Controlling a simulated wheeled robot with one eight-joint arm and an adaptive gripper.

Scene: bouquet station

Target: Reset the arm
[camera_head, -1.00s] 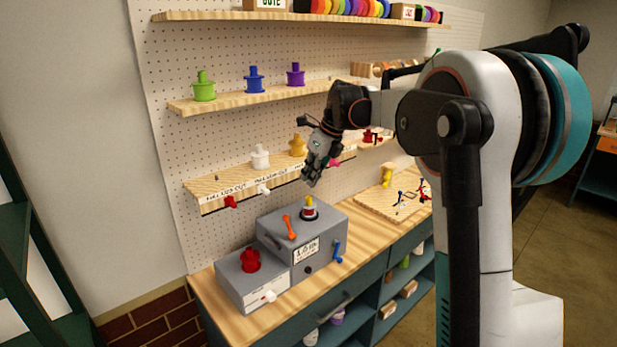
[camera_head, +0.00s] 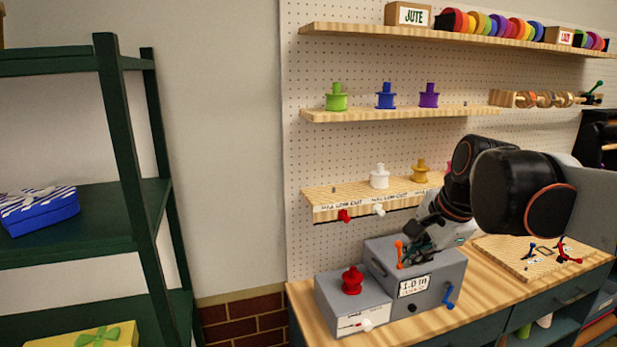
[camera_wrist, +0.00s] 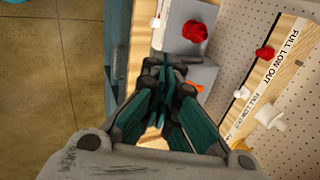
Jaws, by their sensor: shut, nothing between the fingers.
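My gripper (camera_head: 422,238) is shut and empty in the head view. It shows just above or in front of the large grey machine box (camera_head: 440,277), next to its orange lever (camera_head: 400,253); whether it touches the box I cannot tell. In the wrist view my gripper (camera_wrist: 167,75) has its fingers together, with the grey box partly hidden behind them. My arm reaches in from the right, bent at a black and white joint. The yellow-topped spool seen earlier on the box is hidden now.
A smaller grey box with a red spool (camera_head: 352,280) stands on the wooden bench (camera_head: 302,297). Pegboard shelves carry green (camera_head: 337,97), blue, purple, white (camera_head: 379,177) and yellow spools. A dark green rack (camera_head: 110,185) with gift boxes stands left. Open floor (camera_wrist: 50,80) shows in the wrist view.

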